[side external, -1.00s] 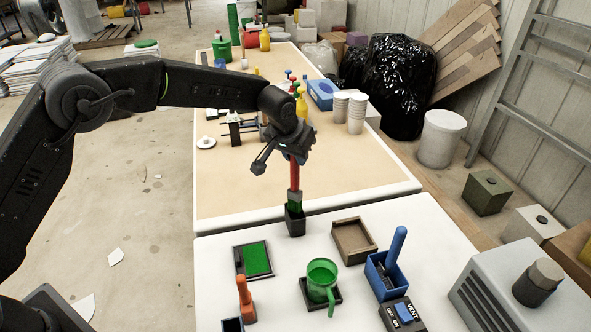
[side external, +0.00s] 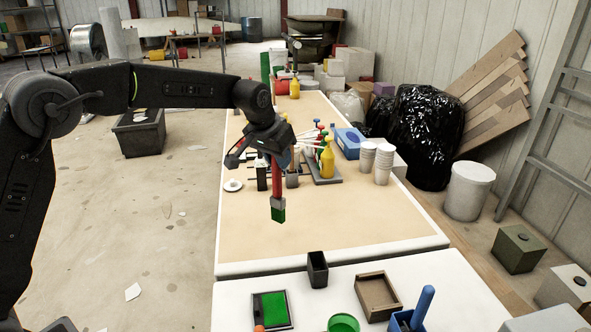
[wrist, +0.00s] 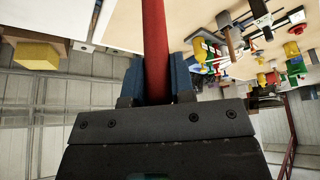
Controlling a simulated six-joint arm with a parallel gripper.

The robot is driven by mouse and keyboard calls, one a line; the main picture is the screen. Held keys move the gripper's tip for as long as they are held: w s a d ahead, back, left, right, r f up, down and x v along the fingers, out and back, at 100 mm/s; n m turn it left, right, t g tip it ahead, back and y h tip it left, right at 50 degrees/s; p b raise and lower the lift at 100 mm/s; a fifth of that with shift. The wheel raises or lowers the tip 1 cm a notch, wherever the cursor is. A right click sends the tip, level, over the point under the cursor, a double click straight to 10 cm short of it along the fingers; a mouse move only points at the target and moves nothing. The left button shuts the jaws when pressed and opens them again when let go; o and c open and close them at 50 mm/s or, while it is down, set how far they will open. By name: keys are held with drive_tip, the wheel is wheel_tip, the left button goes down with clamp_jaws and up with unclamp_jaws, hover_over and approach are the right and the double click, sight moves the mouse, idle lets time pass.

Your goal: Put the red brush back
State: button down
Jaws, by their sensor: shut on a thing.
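The red brush (side external: 277,190) hangs upright in my gripper (side external: 278,158), its green-coated tip (side external: 278,214) pointing down over the tan board. In the wrist view, the blue fingers of my gripper (wrist: 155,85) are closed on both sides of the red handle (wrist: 155,40). The small dark square cup (side external: 317,270) stands on the white table, to the right of and nearer than the brush; the brush is clear of it. Behind the brush, a dark upright holder (side external: 261,177) stands on the board, partly covered by the arm.
On the white table are a tray with a green pad (side external: 271,309), a brown open tray (side external: 377,296), a green mug (side external: 343,323) and a blue holder with a blue handle (side external: 423,305). Yellow bottles, paper cups (side external: 383,162) and a blue box (side external: 348,142) stand farther back. The board's near half is clear.

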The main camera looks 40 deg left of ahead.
drive_tip(key=w+d+f+m+h, duration=0.1)
drive_tip(key=d+f+m, duration=0.3)
drive_tip(key=f, duration=0.3)
drive_tip(key=w+d+f+m+g+h, duration=0.1)
drive_tip(key=d+f+m+h, duration=0.1)
drive_tip(key=d+f+m, duration=0.3)
drive_tip(key=shift+w+d+f, duration=0.3)
drive_tip(key=shift+d+f, duration=0.75)
drive_tip(key=shift+f, duration=1.3)
drive_tip(key=c, duration=0.9)
unclamp_jaws()
